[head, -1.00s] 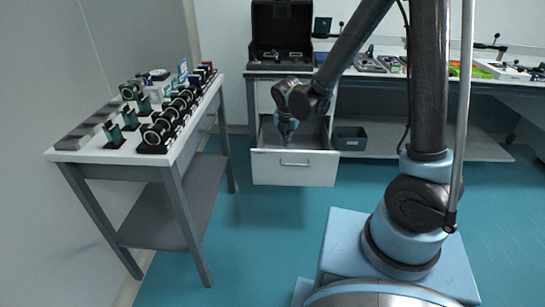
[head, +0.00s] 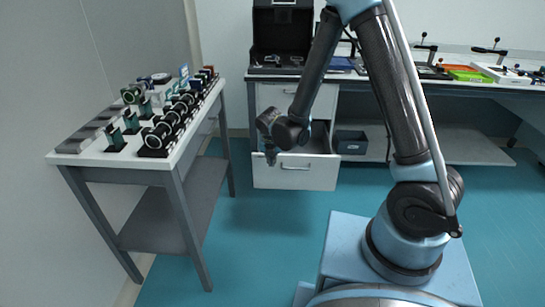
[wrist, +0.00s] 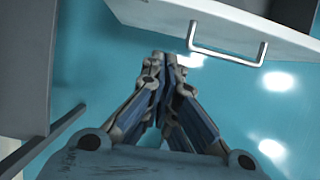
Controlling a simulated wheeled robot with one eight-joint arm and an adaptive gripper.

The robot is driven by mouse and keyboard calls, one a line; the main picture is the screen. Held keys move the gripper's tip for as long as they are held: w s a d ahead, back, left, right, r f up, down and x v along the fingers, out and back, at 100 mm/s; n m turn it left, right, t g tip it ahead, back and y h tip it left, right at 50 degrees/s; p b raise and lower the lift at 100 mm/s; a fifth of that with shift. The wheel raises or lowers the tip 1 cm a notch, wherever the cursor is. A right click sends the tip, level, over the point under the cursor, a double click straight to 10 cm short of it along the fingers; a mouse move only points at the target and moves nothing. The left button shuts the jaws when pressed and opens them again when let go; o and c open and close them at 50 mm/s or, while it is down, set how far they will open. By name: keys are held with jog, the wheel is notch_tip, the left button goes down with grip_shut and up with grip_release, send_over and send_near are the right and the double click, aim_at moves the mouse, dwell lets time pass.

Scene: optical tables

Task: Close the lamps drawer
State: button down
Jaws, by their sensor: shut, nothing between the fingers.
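The open drawer (head: 310,178) sticks out of the white cabinet under the bench at the back, with a bar handle on its front. My gripper (head: 271,160) is shut and empty, pointing down in front of the drawer, toward the left part of its front. In the wrist view the shut fingertips (wrist: 165,56) are over the blue floor, apart from the drawer front (wrist: 160,16) and to the left of and below its handle (wrist: 228,58). Any label on the drawer is not readable, and my arm hides part of its inside.
A side table (head: 92,157) with several optical mounts stands at the left. A dark bin (head: 350,142) sits on the low shelf right of the drawer. An open black case (head: 283,35) stands on the bench above. The floor before the drawer is clear.

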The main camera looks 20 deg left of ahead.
jog(key=w+a+f, duration=0.1)
jog(key=w+f, duration=0.3)
jog(key=w, duration=0.1)
jog(key=shift+w+a, duration=0.15)
jog(key=shift+w, duration=0.1)
jog(key=shift+a, duration=0.1)
dwell(0.4)
